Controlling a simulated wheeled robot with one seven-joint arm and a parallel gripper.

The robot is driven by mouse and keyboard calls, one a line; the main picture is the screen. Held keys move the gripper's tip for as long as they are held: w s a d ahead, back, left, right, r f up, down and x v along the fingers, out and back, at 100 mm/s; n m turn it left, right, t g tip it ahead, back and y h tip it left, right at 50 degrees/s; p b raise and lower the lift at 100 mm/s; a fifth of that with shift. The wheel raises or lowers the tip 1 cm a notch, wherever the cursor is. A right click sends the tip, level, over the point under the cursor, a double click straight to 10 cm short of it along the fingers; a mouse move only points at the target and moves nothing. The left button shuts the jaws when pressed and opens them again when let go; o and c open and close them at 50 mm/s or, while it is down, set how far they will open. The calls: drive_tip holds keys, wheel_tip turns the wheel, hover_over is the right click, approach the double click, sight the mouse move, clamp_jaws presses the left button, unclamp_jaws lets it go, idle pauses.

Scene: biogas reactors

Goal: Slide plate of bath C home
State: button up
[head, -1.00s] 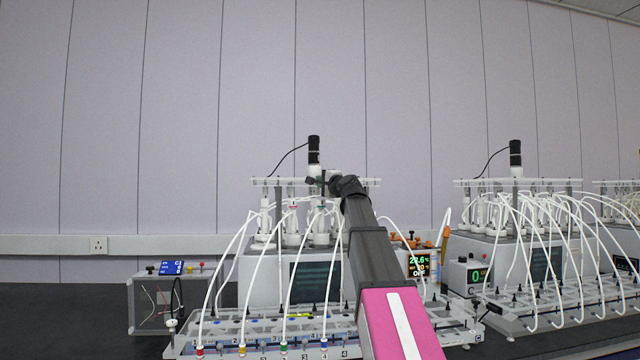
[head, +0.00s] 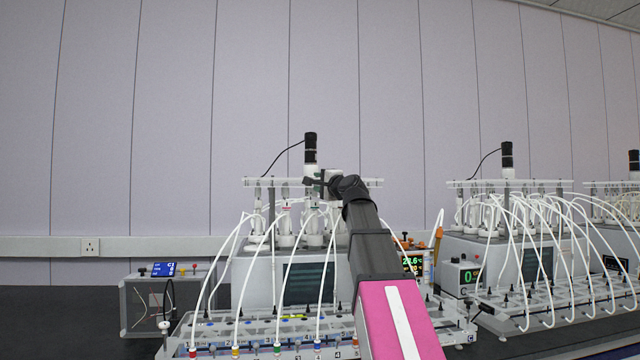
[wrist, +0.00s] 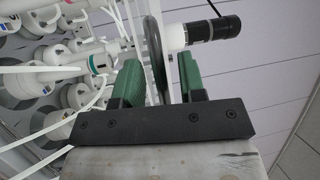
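The bath with a small "C" mark at its front right corner (head: 290,268) stands in the middle of the head view. Its thin white top plate (head: 262,182) lies level above the white bottles, with a black-capped motor (head: 311,148) upright on it. My gripper (head: 318,183) is at the plate's height, just in front of the motor; its fingers are hard to make out there. In the wrist view my gripper (wrist: 159,82) has two green fingers standing apart. A dark grey ring-like part (wrist: 155,45) passes between them, with gaps visible. The motor (wrist: 205,32) lies beyond, on the right.
White tubes (head: 290,270) arch from the bottles to a front rack (head: 255,328) with coloured fittings. A second bath unit (head: 500,250) stands to the right.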

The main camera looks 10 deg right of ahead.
drive_tip(key=v, duration=1)
drive_tip(key=shift+s, duration=0.35)
drive_tip(key=shift+d+f, duration=0.1)
drive_tip(key=shift+d, duration=0.05)
